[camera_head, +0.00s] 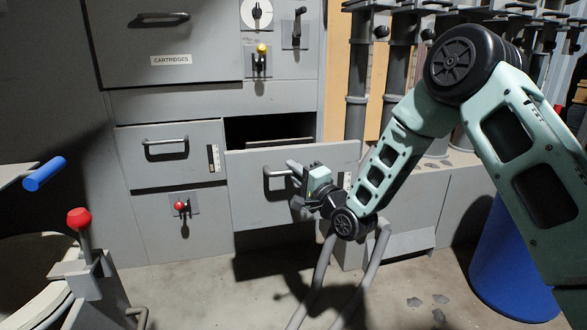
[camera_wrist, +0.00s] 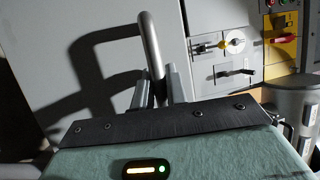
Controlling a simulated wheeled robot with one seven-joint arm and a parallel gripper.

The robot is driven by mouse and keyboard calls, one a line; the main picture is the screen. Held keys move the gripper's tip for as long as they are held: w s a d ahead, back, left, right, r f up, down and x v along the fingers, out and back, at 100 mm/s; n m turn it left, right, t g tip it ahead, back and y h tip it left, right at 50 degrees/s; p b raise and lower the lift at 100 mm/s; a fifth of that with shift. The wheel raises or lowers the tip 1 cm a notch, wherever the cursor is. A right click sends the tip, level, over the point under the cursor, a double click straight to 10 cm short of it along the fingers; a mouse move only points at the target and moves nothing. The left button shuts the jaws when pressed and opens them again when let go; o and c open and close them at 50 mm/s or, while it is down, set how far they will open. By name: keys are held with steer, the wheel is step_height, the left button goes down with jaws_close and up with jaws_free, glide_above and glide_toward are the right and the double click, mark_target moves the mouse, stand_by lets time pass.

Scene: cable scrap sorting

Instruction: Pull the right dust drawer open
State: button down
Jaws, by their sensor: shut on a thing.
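The right dust drawer (camera_head: 248,198) stands partly open in the grey cabinet; its front sits out from the cabinet face and a dark gap shows above it. Its bar handle (camera_head: 267,182) is on the drawer front. My gripper (camera_head: 293,168) reaches it from the right and is shut on the handle. In the wrist view the handle (camera_wrist: 150,42) rises between the two fingers of my gripper (camera_wrist: 157,88). The part of the handle inside the fingers is hidden.
The left drawer (camera_head: 140,178) is shut, with a red-knobbed lever (camera_head: 181,206) below it. The cartridges door (camera_head: 125,60) is above. A red-knobbed lever stand (camera_head: 80,220) is at left front, a blue bin (camera_head: 510,265) at right. Bare floor lies before the cabinet.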

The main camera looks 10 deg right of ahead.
steer(key=shift+s, duration=0.1)
steer(key=c, duration=1.4)
jaws_free()
steer(key=p+v, duration=0.4)
steer(key=v, duration=1.3)
steer(key=shift+s+d+f, duration=0.1)
steer(key=shift+s+f, duration=0.05)
